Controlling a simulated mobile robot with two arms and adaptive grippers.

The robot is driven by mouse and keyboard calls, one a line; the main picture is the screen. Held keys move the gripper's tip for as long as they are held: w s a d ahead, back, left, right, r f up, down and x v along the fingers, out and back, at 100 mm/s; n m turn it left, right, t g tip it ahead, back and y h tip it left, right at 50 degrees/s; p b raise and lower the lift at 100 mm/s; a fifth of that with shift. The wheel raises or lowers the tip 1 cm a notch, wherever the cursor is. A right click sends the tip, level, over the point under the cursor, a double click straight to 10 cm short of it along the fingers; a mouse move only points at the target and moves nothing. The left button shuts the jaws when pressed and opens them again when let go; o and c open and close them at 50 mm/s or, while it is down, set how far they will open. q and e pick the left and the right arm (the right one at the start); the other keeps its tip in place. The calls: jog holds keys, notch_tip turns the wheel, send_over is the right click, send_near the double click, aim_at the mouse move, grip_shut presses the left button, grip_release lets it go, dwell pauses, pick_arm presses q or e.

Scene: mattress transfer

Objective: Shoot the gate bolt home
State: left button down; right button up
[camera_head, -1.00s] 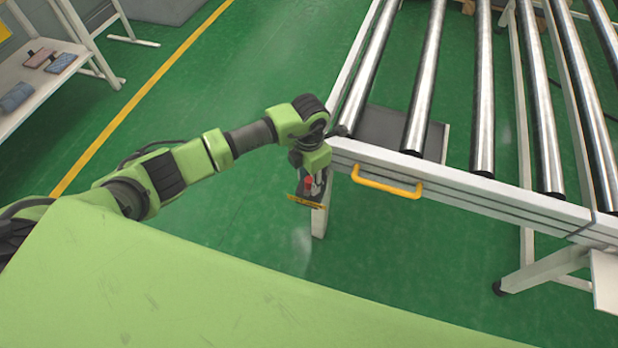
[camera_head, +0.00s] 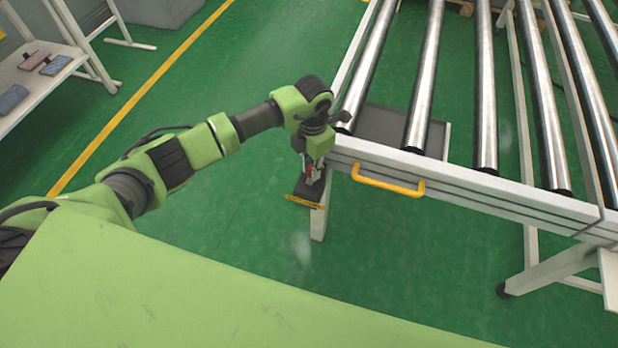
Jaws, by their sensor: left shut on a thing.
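The white gate (camera_head: 470,194) runs across the near end of the roller conveyor and carries a yellow handle (camera_head: 388,182). My left gripper (camera_head: 309,178) points down at the gate's left end, beside the corner post. It is shut on a small part with red on it, which I take to be the bolt (camera_head: 308,170). The fingers hide most of that part, so I cannot tell how far the bolt is in. A dark plate with a yellow-and-black edge (camera_head: 303,201) shows just below the fingers. My right gripper is not in view.
Steel rollers (camera_head: 486,90) stretch away behind the gate. A light green surface (camera_head: 200,290) fills the front left. A white table (camera_head: 40,80) with small cloth-like items stands at the far left. The green floor between is clear.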

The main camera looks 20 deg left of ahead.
pick_arm(q)
jog(key=shift+w+r, duration=0.1)
jog(key=shift+w, duration=0.1)
jog(key=c, duration=1.9)
grip_release()
notch_tip(320, 180, up, 12)
jog(key=shift+f, duration=0.1)
